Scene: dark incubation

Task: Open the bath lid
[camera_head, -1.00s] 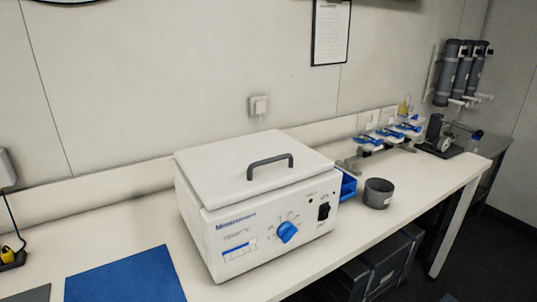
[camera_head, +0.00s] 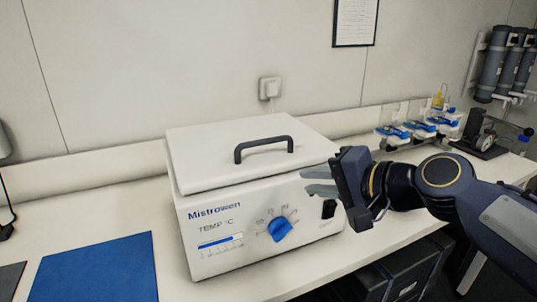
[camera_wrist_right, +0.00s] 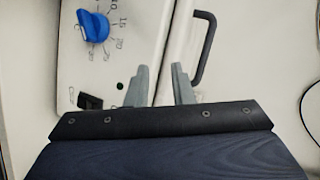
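The bath is a white box with a blue dial and a temperature scale on its front (camera_head: 215,262). Its flat white lid (camera_head: 205,160) is shut and carries a dark arched handle (camera_head: 263,145). My right gripper (camera_head: 308,182) is at the bath's front right, just in front of the lid edge and below and right of the handle. In the right wrist view its two fingers (camera_wrist_right: 160,85) are apart with nothing held between them, and the handle (camera_wrist_right: 205,48) lies beyond the right finger. My left gripper is not in view.
A blue mat (camera_head: 100,270) lies left of the bath on the white bench. A rack with blue clamps (camera_head: 420,125) and a dark instrument (camera_head: 485,140) stand at the back right. A wall socket (camera_head: 270,88) is behind the bath.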

